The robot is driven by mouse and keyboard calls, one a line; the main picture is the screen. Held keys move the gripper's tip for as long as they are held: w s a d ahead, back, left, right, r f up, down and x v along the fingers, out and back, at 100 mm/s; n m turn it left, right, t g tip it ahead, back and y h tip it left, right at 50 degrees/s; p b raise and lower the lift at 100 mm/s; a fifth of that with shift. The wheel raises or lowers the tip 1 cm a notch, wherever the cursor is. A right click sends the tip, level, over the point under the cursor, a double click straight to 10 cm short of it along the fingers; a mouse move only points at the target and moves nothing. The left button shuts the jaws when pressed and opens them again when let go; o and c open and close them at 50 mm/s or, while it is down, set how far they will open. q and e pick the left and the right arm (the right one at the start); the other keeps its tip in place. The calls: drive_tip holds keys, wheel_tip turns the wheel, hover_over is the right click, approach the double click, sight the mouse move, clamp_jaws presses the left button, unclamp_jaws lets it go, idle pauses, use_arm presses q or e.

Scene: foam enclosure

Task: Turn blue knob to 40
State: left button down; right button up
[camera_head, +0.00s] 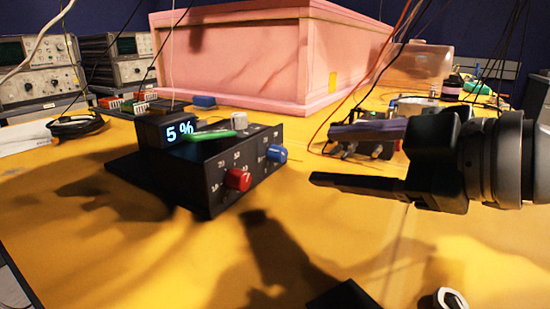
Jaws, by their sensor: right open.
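A black control box (208,180) stands on the yellow table. The blue knob (277,153) is on its right-hand face; the scale marks by it are too small to read. A red knob (238,179) sits on the same face, nearer. A small display (170,133) on the box reads "5 %". My right gripper (325,154) comes in from the right with its jaws open and empty. Its fingertips point left toward the blue knob, with a gap between them and the knob. My left gripper is not in view.
A pink foam enclosure (240,60) stands behind the box. A green-handled tool (210,135) and a light grey knob (239,121) are on top of the box. Wires and electronics (360,148) lie behind my right gripper. The table in front of the box is mostly clear.

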sight(284, 154)
drive_tip(key=b+x, duration=0.1)
drive_tip(key=x, duration=0.6)
drive_tip(key=shift+w+a, duration=0.2)
drive_tip(key=shift+w, duration=0.05)
clamp_jaws()
